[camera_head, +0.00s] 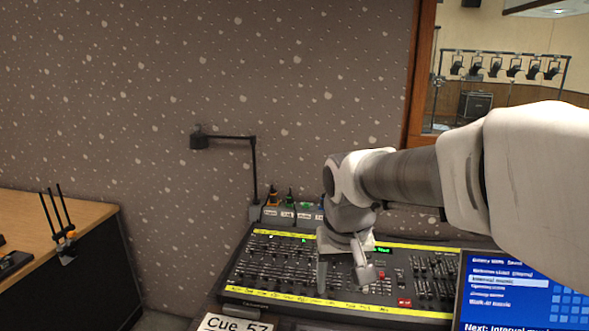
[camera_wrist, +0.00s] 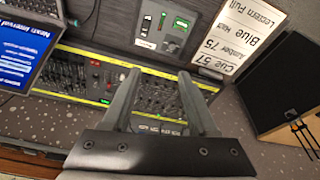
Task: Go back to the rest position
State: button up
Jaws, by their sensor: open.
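My gripper (camera_head: 342,279) hangs over the lighting console (camera_head: 262,268), with my arm reaching in from the right. In the wrist view my gripper (camera_wrist: 159,76) has its two fingers spread apart with nothing between them. The console (camera_wrist: 150,93), with rows of faders and yellow label strips, lies beyond the fingers there. My gripper and wrist hide part of the console's middle in the head view. I cannot tell how far the fingertips are above the faders.
A blue-screened monitor (camera_head: 520,290) stands at the front right. A cue card (camera_head: 235,323) lies at the front edge. A desk lamp (camera_head: 250,165) rises behind the console's left end. A wooden-topped desk (camera_head: 60,222) stands at the left, with a clear gap before the console.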

jog(key=s+d+r+t+p, duration=0.1)
jog(key=s+d+r+p, duration=0.1)
jog(key=s, duration=0.5)
jog(key=s+d+r+t+p, duration=0.1)
jog(key=s+d+r+p, duration=0.2)
jog(key=s, duration=0.5)
notch_tip(320, 180, up, 3)
jog(key=shift+s+d+f+t, duration=0.15)
jog(key=shift+s+d+t, duration=0.15)
jog(key=shift+d, duration=0.35)
jog(key=shift+w+a, duration=0.1)
jog(key=shift+a, duration=0.05)
